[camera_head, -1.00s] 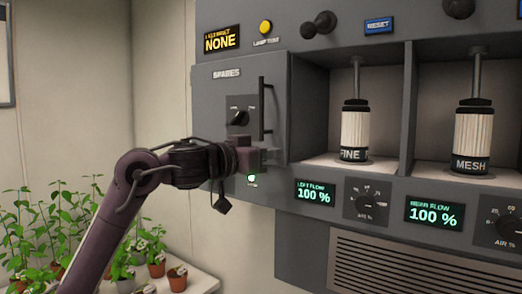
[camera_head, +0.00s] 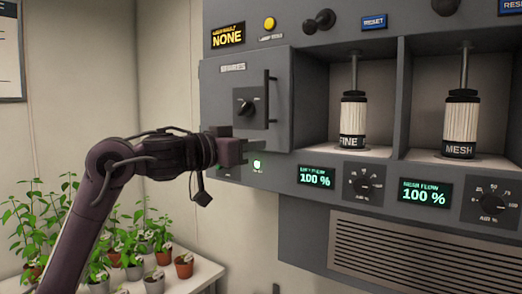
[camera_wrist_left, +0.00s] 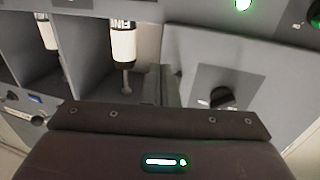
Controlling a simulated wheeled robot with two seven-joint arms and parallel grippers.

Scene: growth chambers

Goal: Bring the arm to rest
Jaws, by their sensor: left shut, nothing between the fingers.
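My left gripper (camera_head: 254,146) is at the end of the dark arm that comes in from the lower left in the head view. It is shut and empty. It is in front of the lower part of the spares door, below the door's knob (camera_head: 247,103) and just above a lit green button (camera_head: 257,165). Whether it touches the panel cannot be told. In the left wrist view the fingers (camera_wrist_left: 160,85) show in part beyond the dark gripper body, between the knob (camera_wrist_left: 221,97) and the FINE cartridge (camera_wrist_left: 123,42). My right gripper is not in view.
A door handle (camera_head: 268,97) stands out right of the knob. The FINE cartridge (camera_head: 353,120) and MESH cartridge (camera_head: 460,124) stand in open bays to the right. Potted plants (camera_head: 130,248) stand on a white table (camera_head: 205,275) at lower left.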

